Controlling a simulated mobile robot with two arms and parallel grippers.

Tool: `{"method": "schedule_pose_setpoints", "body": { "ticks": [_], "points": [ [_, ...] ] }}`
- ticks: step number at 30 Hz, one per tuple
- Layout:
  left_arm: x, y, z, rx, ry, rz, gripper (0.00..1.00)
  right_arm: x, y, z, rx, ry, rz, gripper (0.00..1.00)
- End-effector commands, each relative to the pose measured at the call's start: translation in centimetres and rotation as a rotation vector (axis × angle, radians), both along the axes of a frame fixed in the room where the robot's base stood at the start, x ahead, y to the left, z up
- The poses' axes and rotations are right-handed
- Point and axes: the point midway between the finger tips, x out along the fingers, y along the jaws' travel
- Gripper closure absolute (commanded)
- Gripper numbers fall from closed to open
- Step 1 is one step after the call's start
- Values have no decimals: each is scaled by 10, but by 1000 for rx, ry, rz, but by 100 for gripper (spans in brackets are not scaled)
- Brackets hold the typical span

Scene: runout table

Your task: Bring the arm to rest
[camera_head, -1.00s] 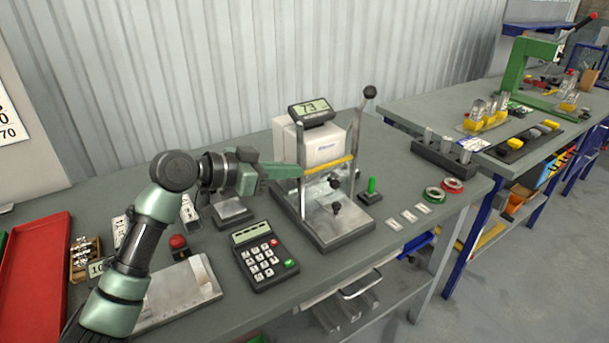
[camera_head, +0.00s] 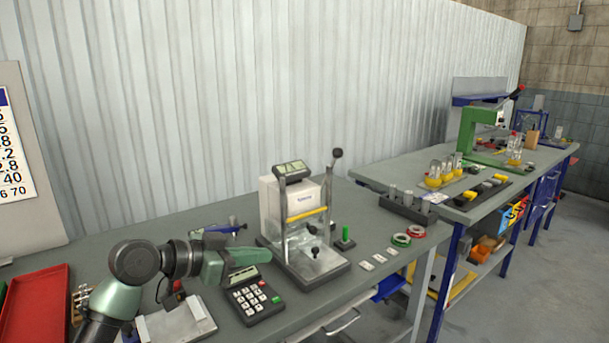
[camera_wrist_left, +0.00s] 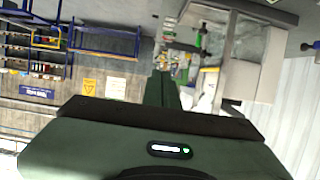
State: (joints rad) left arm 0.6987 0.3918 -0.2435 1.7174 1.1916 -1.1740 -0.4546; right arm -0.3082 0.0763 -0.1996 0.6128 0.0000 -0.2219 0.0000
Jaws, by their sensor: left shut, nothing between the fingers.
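My left arm comes in from the lower left in the head view. Its green-grey gripper (camera_head: 262,254) is shut and empty, pointing right above the table in front of the testing stand. In the left wrist view the shut fingers (camera_wrist_left: 161,88) reach out with nothing between them. My right gripper does not show in either view.
The stand (camera_head: 308,262) with its display and lever is close beyond the gripper. A keypad (camera_head: 254,300) lies below it and a red tray (camera_head: 36,308) at the left. Small cards and rings lie to the right. A second bench (camera_head: 395,172) stands behind.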

Motion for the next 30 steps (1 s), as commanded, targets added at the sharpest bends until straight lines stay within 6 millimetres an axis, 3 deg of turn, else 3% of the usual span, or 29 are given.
{"method": "schedule_pose_setpoints", "body": {
  "ticks": [3,10,17,20,24,27,30],
  "points": [
    [-8,-2,-22,19,30,8,100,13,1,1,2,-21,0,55],
    [-27,-4,-67,62,94,37,100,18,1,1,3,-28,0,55],
    [-66,-3,-137,133,203,98,100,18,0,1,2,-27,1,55],
    [-96,1,-177,177,274,145,100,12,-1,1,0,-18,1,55],
    [-161,16,-240,259,411,258,100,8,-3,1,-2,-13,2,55],
    [-208,33,-272,319,504,354,100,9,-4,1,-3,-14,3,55],
    [-245,49,-290,363,572,434,100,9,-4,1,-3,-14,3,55]
  ]
}}
